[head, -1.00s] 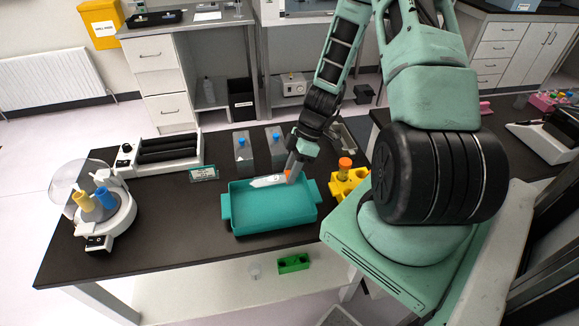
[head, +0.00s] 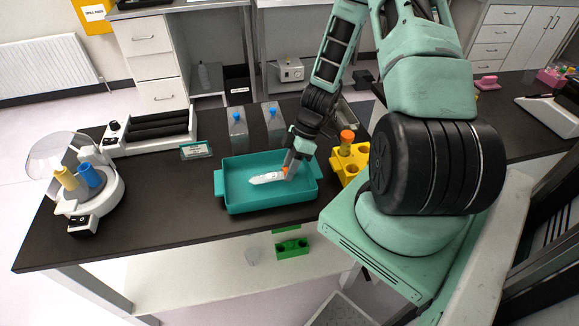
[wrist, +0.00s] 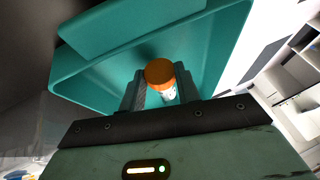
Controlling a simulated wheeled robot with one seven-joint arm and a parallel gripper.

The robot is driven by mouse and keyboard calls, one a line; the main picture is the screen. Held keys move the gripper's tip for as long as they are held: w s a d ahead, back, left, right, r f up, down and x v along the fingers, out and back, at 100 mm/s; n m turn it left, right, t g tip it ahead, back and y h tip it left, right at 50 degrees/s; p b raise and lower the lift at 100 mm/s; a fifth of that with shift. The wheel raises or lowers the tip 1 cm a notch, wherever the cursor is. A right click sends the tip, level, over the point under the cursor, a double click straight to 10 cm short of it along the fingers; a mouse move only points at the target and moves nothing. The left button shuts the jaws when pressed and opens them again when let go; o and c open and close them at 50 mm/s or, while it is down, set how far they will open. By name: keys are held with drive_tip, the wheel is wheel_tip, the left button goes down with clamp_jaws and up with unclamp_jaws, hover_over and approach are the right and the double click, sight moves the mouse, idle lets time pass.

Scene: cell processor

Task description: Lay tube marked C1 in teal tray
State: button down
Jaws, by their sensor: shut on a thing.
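A white tube with an orange cap (head: 266,178) lies nearly level inside the teal tray's outline in the head view. My gripper (head: 287,172) is shut on it at its capped end. The orange cap (wrist: 160,73) sits between my fingers in the wrist view, with the tray floor beyond it. The marking on the tube cannot be read. The teal tray (head: 222,190) stands on the dark bench; its rim also shows in the wrist view (wrist: 228,60). I cannot tell whether the tube touches the tray floor.
A yellow rack (head: 354,160) holding an orange-capped tube (head: 346,142) stands close to the tray's right. Two blue-capped bottles (head: 238,130) stand behind the tray. A centrifuge (head: 95,190) and a roller device (head: 150,132) stand at left. A green rack (head: 292,247) is on the lower shelf.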

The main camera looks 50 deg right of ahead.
drive_tip(key=c, duration=0.9)
unclamp_jaws()
drive_tip(key=shift+c, duration=0.2)
drive_tip(key=shift+r, duration=0.1)
drive_tip(key=w+b+v, duration=0.1)
drive_tip(key=v, duration=1.6)
drive_tip(key=shift+s+r+b, duration=0.2)
drive_tip(key=shift+s+b, duration=0.15)
drive_tip(key=shift+s, duration=0.1)
drive_tip(key=shift+d, duration=0.1)
